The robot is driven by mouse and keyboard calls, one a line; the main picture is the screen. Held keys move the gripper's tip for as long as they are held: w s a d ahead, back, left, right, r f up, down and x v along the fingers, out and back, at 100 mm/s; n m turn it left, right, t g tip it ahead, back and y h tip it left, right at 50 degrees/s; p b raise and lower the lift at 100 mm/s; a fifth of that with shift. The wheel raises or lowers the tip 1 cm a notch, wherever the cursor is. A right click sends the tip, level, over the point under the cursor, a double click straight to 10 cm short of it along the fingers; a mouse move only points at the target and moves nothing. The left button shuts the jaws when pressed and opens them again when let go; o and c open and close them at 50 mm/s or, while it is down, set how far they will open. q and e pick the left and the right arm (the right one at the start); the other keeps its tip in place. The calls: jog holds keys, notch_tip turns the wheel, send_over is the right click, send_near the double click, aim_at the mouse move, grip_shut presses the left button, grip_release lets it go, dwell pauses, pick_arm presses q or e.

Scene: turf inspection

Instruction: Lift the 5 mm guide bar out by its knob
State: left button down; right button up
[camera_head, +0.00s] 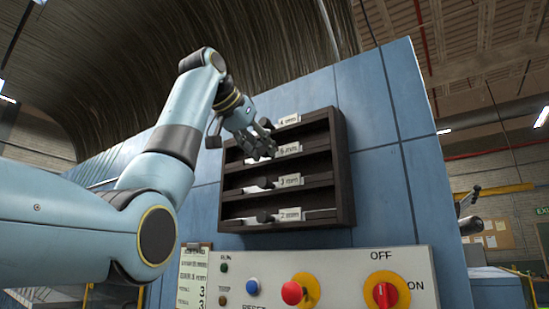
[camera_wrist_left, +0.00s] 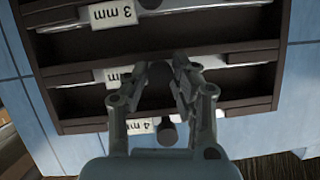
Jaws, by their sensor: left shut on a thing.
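The dark rack (camera_head: 343,170) on the blue panel holds labelled bars on its shelves. The 5 mm guide bar (camera_wrist_left: 245,58) lies on the second shelf from the top, with its label (camera_head: 289,149) showing in the head view. My left gripper (camera_head: 262,151) is at this shelf, and also shows in the left wrist view (camera_wrist_left: 172,68). Its fingers are shut on the bar's dark knob (camera_wrist_left: 181,60), which they partly hide. The bar still appears to be within its shelf. My right gripper is not in view.
The 4 mm bar's knob (camera_wrist_left: 168,131) is close beside my left fingers, on the top shelf. The 3 mm knob (camera_head: 263,182) and 2 mm knob (camera_head: 265,217) are below. A control panel (camera_head: 345,285) with a red button (camera_head: 292,293) juts out under the rack.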

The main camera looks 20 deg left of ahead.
pick_arm(q)
jog(key=shift+r, duration=0.1)
dwell(0.3)
jog(key=s+f+b+v, duration=0.1)
jog(key=f+b+v, duration=0.2)
jog(key=b+v, duration=1.5)
jog(key=b, duration=0.3)
jog(key=shift+s+a+f, duration=0.15)
jog(key=shift+f, duration=0.05)
